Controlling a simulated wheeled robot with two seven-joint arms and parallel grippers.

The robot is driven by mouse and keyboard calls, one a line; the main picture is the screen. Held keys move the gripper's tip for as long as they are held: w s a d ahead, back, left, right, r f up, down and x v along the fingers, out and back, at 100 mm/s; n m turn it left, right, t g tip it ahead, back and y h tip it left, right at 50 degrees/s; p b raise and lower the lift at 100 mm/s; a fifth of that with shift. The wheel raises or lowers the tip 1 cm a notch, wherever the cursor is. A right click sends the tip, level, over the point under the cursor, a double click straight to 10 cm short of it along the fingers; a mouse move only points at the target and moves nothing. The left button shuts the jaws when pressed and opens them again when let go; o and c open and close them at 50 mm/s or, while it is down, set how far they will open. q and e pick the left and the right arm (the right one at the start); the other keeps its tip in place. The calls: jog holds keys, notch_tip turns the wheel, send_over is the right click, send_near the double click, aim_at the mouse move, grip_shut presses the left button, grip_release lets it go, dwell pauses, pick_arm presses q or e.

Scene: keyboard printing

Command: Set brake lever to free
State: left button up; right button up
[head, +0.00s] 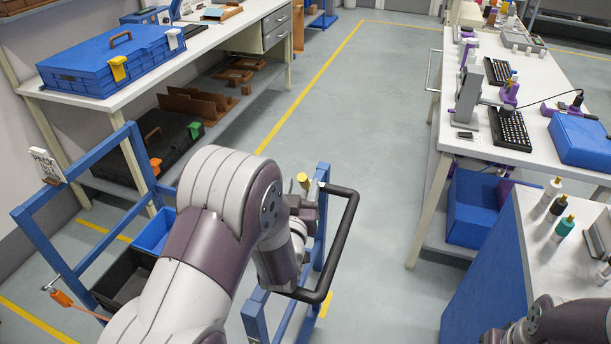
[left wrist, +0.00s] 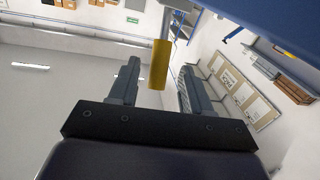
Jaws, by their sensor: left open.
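The brake lever has a yellow grip (head: 302,179) that shows beside the black push handle (head: 342,240) of the blue cart (head: 252,318). In the left wrist view the yellow grip (left wrist: 159,64) hangs from a grey rod, between the two finger ends in the picture. My left gripper (left wrist: 157,72) is open around or just short of the grip, with gaps visible on both sides. In the head view my left arm hides most of the gripper and the lever's lower part. Part of my right arm shows at the bottom right; its gripper is out of view.
The cart holds a black bin (head: 122,282) and a blue bin (head: 153,232). A white bench (head: 100,110) with a blue case (head: 112,62) stands at the left. A workbench with keyboards (head: 510,130) stands at the right. The floor (head: 355,130) between is clear.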

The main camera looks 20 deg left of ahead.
aim_at(303, 185)
pick_arm(q)
jog(key=x, duration=0.4)
jog(key=shift+w+f, duration=0.2)
jog(key=shift+w, duration=0.2)
jog(key=shift+r, duration=0.1)
pick_arm(e)
jog(key=shift+w+r, duration=0.2)
jog(key=shift+w, duration=0.05)
pick_arm(q)
grip_shut()
pick_arm(e)
jog(key=shift+r, duration=0.1)
